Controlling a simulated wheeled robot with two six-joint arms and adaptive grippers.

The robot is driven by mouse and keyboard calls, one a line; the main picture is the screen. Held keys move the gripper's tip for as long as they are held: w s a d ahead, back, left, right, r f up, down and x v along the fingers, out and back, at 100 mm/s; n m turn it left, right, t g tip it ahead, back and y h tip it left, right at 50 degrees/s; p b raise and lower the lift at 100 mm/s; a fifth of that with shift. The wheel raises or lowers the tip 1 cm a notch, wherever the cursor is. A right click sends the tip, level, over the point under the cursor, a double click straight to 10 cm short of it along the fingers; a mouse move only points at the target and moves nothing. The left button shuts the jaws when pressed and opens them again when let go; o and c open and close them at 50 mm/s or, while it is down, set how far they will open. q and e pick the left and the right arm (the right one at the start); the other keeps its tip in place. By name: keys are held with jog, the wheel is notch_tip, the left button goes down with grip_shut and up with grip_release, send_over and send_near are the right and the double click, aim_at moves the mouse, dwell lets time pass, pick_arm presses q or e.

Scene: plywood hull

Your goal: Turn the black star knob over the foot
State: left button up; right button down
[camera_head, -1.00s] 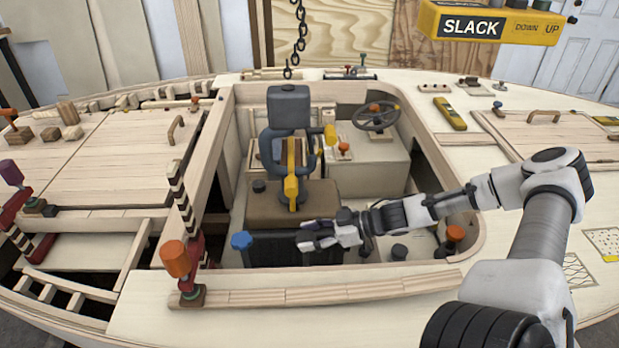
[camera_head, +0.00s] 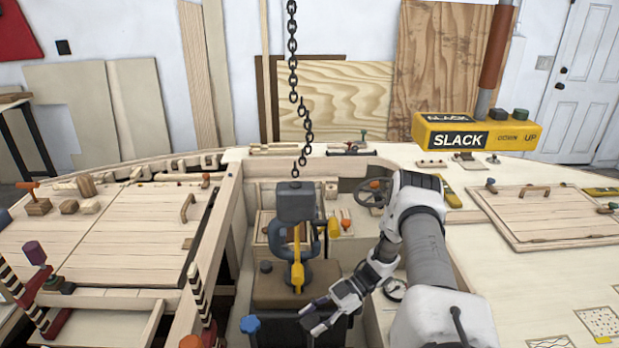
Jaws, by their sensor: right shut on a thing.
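My right gripper (camera_head: 314,321) reaches down over a dark box (camera_head: 278,334) low in the middle of the cockpit. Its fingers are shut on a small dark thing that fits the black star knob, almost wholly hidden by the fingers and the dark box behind. I cannot make out the knob's shape or how far it is turned. A blue star knob (camera_head: 250,324) sits at the box's left corner, apart from the gripper. The foot is not clear to see. My left gripper is out of view.
A yellow SLACK control box (camera_head: 475,133) is at upper right. Wooden cockpit walls enclose the space.

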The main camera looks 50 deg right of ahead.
jog(key=shift+w+r+n+g+y, duration=0.15)
jog(key=shift+n+g+y, duration=0.35)
jog(key=shift+n+g, duration=0.65)
jog(key=shift+d, duration=0.1)
jog(key=c, duration=0.8)
grip_release()
jog(key=v, duration=1.2)
